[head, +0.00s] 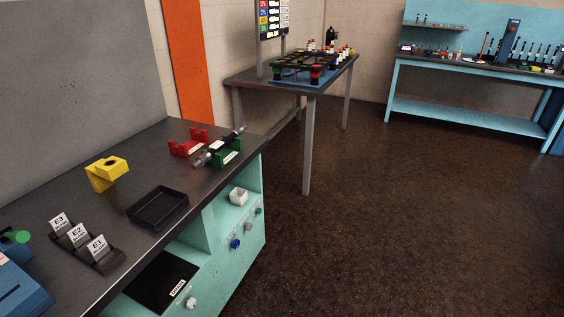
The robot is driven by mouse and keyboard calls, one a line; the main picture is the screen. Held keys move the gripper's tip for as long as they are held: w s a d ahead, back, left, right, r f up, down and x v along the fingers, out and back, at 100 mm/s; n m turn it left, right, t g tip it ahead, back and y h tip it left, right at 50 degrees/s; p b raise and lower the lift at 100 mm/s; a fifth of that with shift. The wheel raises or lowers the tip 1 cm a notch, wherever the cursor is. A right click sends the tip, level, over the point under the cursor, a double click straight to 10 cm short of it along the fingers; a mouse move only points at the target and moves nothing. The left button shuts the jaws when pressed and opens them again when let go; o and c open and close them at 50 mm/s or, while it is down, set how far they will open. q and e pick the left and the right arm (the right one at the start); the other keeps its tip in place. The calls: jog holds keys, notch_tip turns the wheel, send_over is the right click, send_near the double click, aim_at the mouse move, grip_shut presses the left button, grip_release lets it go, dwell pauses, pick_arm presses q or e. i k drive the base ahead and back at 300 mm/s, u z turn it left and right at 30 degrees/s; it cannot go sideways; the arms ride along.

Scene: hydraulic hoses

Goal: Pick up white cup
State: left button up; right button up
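Neither of my grippers shows in the head view.
The bench carries a black tray (159,208), a yellow holder (107,173), a red holder (189,145), a green holder (227,152) with a metal fitting, and labelled cards (79,236). Several knobs line the cabinet front. A second table (309,98) stands behind. The dark floor (400,220) at right is clear.

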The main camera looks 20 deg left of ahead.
aim_at(238, 196)
jog(key=i, duration=3.9)
jog(key=u, duration=2.35)
